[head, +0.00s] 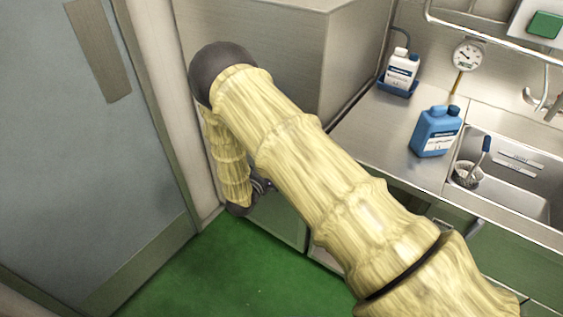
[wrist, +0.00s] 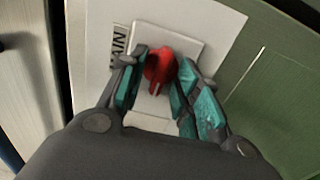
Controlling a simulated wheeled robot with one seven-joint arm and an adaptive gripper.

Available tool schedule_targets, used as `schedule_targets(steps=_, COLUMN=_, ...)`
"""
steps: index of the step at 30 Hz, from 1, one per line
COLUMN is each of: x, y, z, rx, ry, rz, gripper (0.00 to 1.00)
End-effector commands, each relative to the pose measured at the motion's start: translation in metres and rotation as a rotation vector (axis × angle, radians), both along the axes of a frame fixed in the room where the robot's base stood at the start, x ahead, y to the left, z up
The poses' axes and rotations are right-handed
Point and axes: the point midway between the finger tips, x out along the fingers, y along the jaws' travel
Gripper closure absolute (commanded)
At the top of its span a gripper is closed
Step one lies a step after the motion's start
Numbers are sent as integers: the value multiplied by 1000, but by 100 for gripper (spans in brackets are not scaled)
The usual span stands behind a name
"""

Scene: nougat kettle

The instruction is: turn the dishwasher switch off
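The dishwasher switch is a red rotary knob (wrist: 160,66) on a pale square plate, set on a white panel (wrist: 211,22). In the head view my gripper and the switch are hidden behind my arm.
A label ending in "AIN" (wrist: 118,45) is left of the knob. A green surface (wrist: 272,95) lies to the right. In the head view, a steel cabinet (head: 260,45) stands behind my arm, and a blue jug (head: 436,131) stands by the sink (head: 520,205). Green floor (head: 225,280) is clear.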

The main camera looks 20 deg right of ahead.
Motion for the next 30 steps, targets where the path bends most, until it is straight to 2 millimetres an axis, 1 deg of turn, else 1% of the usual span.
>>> schedule_targets(steps=5, x=-10, y=14, z=0, rx=-1, ry=1, rz=3, gripper=67)
schedule_targets(steps=15, x=-47, y=62, z=-1, rx=2, ry=1, rz=3, gripper=67)
schedule_targets(steps=19, x=-60, y=77, z=-1, rx=2, ry=3, rz=1, gripper=67)
schedule_targets(steps=24, x=-70, y=89, z=-1, rx=2, ry=3, rz=1, gripper=67)
schedule_targets(steps=30, x=-74, y=94, z=0, rx=0, ry=1, rz=1, gripper=67)
